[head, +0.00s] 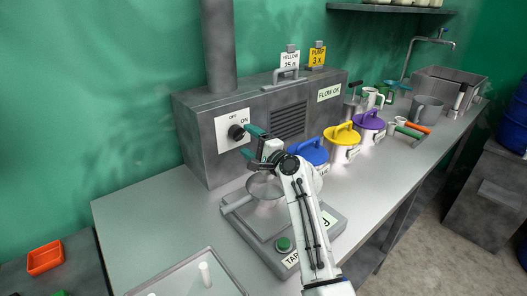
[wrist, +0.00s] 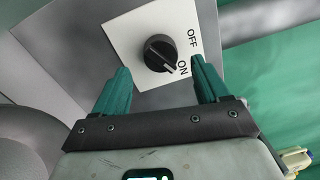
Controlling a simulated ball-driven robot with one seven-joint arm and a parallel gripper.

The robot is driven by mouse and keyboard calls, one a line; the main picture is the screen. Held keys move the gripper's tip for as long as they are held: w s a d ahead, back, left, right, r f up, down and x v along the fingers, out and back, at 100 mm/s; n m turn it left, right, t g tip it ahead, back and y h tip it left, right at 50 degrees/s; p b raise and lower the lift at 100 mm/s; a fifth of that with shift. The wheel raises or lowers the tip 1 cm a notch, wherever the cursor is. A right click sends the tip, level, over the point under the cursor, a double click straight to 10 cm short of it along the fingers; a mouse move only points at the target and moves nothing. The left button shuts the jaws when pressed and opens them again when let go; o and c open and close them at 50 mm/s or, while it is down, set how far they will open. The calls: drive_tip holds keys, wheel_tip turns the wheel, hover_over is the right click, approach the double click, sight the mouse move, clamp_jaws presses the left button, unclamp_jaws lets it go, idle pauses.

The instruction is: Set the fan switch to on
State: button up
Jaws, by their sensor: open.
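The fan switch (head: 236,132) is a round black knob on a white plate (wrist: 135,28) marked OFF and ON, on the front of the grey metal housing (head: 190,135). In the wrist view the knob (wrist: 160,51) has a raised bar whose end points towards the ON label (wrist: 182,68). My gripper (head: 249,143) is just in front of the plate. In the wrist view its two teal fingers (wrist: 160,78) are open with nothing between them. The knob shows just beyond the fingertips, between their lines, and looks untouched.
Below my arm stands a grey scale (head: 262,243) with a metal pan and green button. The bench's left end is bare.

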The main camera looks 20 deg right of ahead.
drive_tip(key=v, duration=0.7)
drive_tip(key=shift+f, duration=0.1)
